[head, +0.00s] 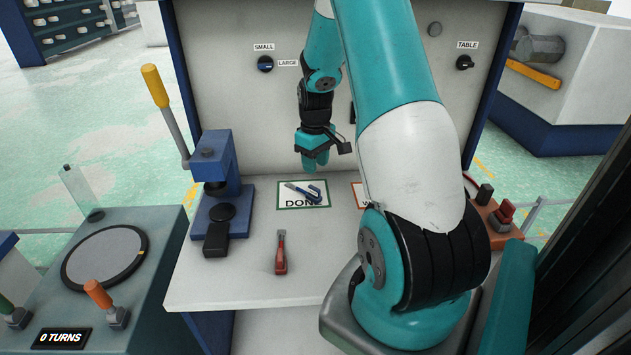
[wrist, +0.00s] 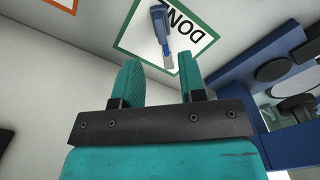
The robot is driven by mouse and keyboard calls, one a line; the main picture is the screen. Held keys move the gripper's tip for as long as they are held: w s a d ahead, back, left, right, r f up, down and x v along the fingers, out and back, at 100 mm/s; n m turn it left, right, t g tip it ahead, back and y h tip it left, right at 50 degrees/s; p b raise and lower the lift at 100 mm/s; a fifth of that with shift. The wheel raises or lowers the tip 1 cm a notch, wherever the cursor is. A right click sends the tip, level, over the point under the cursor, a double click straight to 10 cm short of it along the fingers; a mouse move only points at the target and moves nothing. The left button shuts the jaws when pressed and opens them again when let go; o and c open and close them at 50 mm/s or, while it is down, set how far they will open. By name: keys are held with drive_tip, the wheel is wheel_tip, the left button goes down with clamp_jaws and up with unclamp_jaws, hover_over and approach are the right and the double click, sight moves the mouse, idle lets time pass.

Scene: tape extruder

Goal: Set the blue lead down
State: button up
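The blue lead (head: 304,192), a small blue piece with a grey end, lies on the green-bordered DONE card (head: 288,205) on the white worktop. In the wrist view the lead (wrist: 160,27) shows beyond the fingertips, lined up roughly with the gap between them. The DONE card (wrist: 205,22) is partly cut off at the top there. My gripper (head: 316,164) is above and just behind the card in the head view. In the wrist view my gripper (wrist: 159,70) has its two teal fingers apart with nothing between them. It appears clear of the lead.
A red piece (head: 281,252) lies on the worktop nearer the front. A blue press (head: 222,185) with a yellow-handled lever stands left. An orange-bordered card (head: 362,196) is partly hidden by my arm. A turntable unit (head: 104,255) reading 0 TURNS is front left. The worktop's front centre is otherwise clear.

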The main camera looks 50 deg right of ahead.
drive_tip(key=a+r+n+y, duration=0.1)
drive_tip(key=a+r, duration=0.3)
drive_tip(key=a, duration=0.4)
drive_tip(key=a+r+n+t, duration=0.1)
drive_tip(key=a+r+n, duration=0.1)
drive_tip(key=a+r, duration=0.45)
drive_tip(key=a+r+n+y, duration=0.1)
drive_tip(key=a+r, duration=0.2)
drive_tip(key=a, duration=0.7)
drive_tip(key=s+a+r+n+y, duration=0.1)
drive_tip(key=s+a+r+n, duration=0.1)
drive_tip(key=s+a, duration=0.6)
drive_tip(key=s+a+r+n+g+y, duration=0.1)
drive_tip(key=s+a+r+n, duration=0.1)
drive_tip(key=s+a, duration=0.6)
drive_tip(key=shift+a+r, duration=0.2)
drive_tip(key=shift+a, duration=0.4)
drive_tip(key=shift+s, duration=0.1)
